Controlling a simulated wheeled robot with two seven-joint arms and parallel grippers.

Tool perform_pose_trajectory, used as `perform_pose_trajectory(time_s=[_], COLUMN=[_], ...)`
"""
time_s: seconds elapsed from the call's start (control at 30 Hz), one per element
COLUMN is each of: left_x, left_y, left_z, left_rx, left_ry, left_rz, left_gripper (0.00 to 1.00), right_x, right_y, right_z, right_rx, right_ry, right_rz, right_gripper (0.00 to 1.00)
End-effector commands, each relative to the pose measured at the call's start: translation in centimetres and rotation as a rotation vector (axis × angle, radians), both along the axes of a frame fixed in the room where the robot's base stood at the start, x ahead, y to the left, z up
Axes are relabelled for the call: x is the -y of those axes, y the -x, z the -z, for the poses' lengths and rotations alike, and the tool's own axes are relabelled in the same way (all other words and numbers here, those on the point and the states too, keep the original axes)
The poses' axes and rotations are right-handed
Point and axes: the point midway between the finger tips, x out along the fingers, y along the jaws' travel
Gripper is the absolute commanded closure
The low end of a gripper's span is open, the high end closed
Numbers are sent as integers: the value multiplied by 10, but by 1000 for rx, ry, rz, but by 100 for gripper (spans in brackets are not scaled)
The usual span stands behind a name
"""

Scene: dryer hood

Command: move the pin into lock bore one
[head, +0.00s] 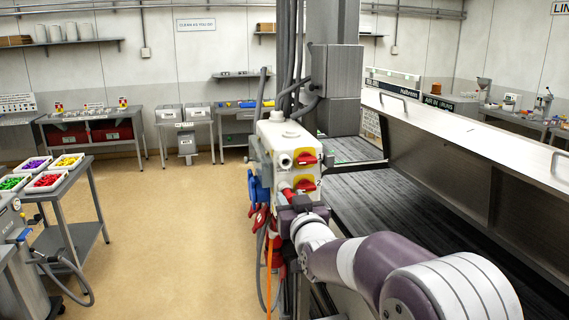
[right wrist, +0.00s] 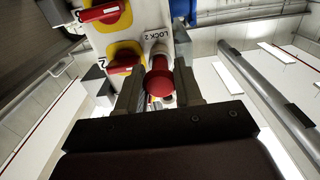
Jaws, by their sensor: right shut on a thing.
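A white control box (head: 268,133) on a column carries two red-and-yellow rotary switches. An empty round bore (head: 285,160) sticks out beside the upper switch. My right gripper (head: 294,198) is at the lower part of the box, shut on a red pin (head: 287,190). In the right wrist view the pin's red knob (right wrist: 159,82) lies between the two fingers, and the pin lines up with the bore by the "LOCK 2" label (right wrist: 157,36). How deep the pin sits there I cannot tell. My left gripper is not in view.
Blue and red sockets (head: 259,197) and hanging cables crowd the box's left side and underside. A conveyor with a long metal hood (head: 480,150) lies to the right. The floor (head: 150,220) to the left is clear up to a cart with trays (head: 48,181).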

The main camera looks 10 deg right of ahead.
Motion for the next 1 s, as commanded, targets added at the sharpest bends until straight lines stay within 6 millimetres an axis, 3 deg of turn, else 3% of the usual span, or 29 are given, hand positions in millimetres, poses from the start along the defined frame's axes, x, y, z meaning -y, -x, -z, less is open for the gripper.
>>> perform_pose_trajectory(time_s=[1.0], left_x=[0], left_y=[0], left_z=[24], left_rx=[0], left_ry=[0], left_rz=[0], left_gripper=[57], right_x=[1], right_y=[29], right_z=[1], right_rx=[0], right_ry=[0], right_rz=[0], right_gripper=[100])
